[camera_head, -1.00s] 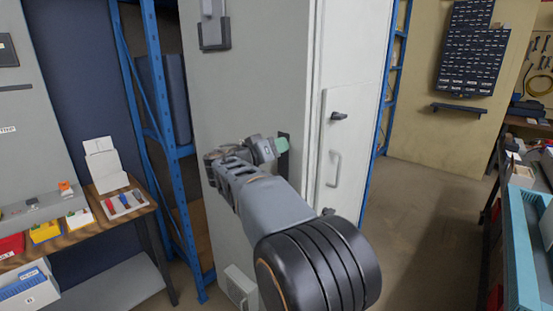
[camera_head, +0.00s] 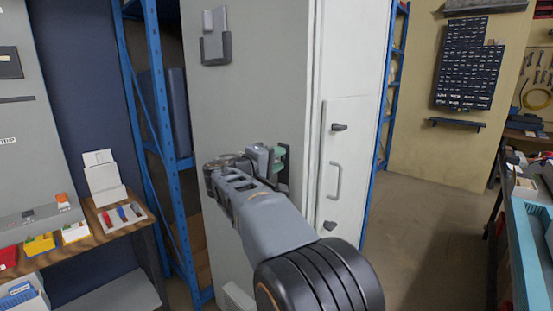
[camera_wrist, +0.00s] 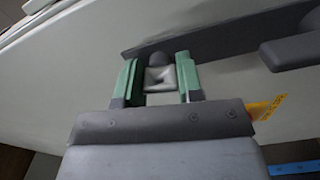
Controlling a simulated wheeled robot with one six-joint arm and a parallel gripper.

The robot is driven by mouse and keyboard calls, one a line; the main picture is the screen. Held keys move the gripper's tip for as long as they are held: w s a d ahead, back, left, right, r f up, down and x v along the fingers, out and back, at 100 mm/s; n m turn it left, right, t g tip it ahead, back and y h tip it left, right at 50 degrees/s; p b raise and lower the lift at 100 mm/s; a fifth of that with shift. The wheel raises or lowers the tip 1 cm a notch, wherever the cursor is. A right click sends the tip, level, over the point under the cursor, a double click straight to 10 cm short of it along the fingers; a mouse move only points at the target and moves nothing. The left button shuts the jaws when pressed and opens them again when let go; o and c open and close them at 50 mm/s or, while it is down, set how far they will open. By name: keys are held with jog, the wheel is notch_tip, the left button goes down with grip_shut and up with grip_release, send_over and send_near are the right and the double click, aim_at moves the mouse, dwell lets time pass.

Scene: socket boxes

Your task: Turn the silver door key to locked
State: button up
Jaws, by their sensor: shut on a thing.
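The silver key (camera_wrist: 159,77) shows in the wrist view as a small light grey piece between my two green fingertips. It stands at the dark lock plate (camera_wrist: 215,38) on the pale cabinet face. My gripper (camera_wrist: 159,78) is shut on it, one fingertip on each side. In the head view my gripper (camera_head: 282,158) is at the grey side of the cabinet (camera_head: 250,100), and the key is hidden behind it. A grey lever handle (camera_wrist: 292,52) projects from the same plate, right of the key. How the key is turned in its slot is hard to tell.
A yellow tag (camera_wrist: 268,107) shows just right of my gripper body. A blue shelf frame (camera_head: 180,200) stands left of the cabinet, beside a wooden bench (camera_head: 140,215). The white door (camera_head: 345,150) is right of my arm. Floor (camera_head: 425,190) is open further right.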

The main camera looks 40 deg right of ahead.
jog(key=shift+n, duration=1)
jog(key=o, duration=0.9)
jog(key=shift+o, duration=0.2)
jog(key=s+a+b, duration=0.1)
jog(key=s+a, duration=0.1)
jog(key=a, duration=1.1)
jog(key=shift+s+a, duration=0.2)
jog(key=shift+a, duration=0.1)
